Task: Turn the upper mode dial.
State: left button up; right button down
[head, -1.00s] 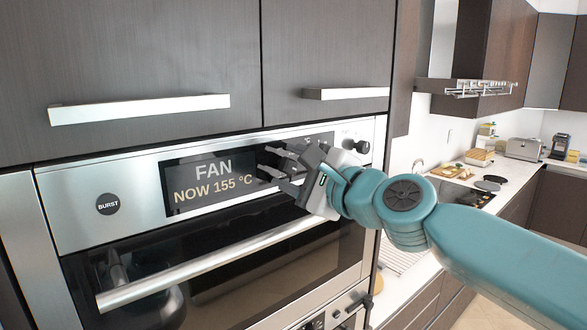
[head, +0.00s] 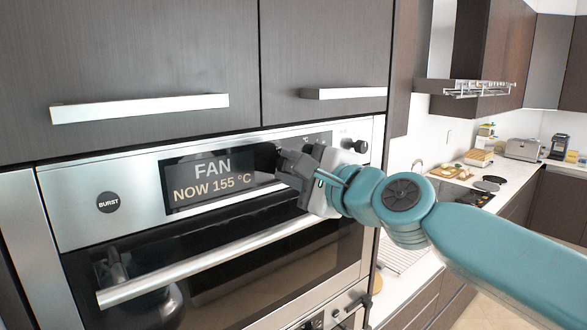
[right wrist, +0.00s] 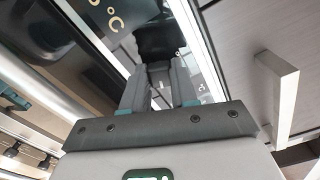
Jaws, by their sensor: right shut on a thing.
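The upper oven's control panel (head: 75,220) carries a display (head: 222,182) reading "FAN" and "NOW 155 °C". In the right wrist view the right gripper (right wrist: 160,68) is shut on a black dial (right wrist: 158,42), which I take to be the upper mode dial. My left gripper is not in view.
Another black knob (head: 355,146) sits at the panel's right end, close beside the gripper. The oven door handle (head: 200,273) runs below the gripper. Cabinet handles (head: 140,109) stick out above. A lower oven shows at the bottom.

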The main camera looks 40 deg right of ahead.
jog(key=n+b, duration=0.1)
jog(key=n, duration=0.5)
jog(key=shift+d+r, duration=0.1)
jog(key=n+b, duration=0.1)
jog(key=n, duration=0.3)
jog(key=shift+n+b, duration=0.4)
jog(key=n+b, duration=0.2)
jog(key=n, duration=0.1)
jog(key=shift+n, duration=0.3)
jog(key=n+b, duration=0.2)
jog(key=n, duration=0.1)
jog(key=shift+n, duration=0.3)
jog(key=shift+n+b, duration=0.9)
jog(key=shift+n, duration=1)
jog(key=shift+r, duration=0.1)
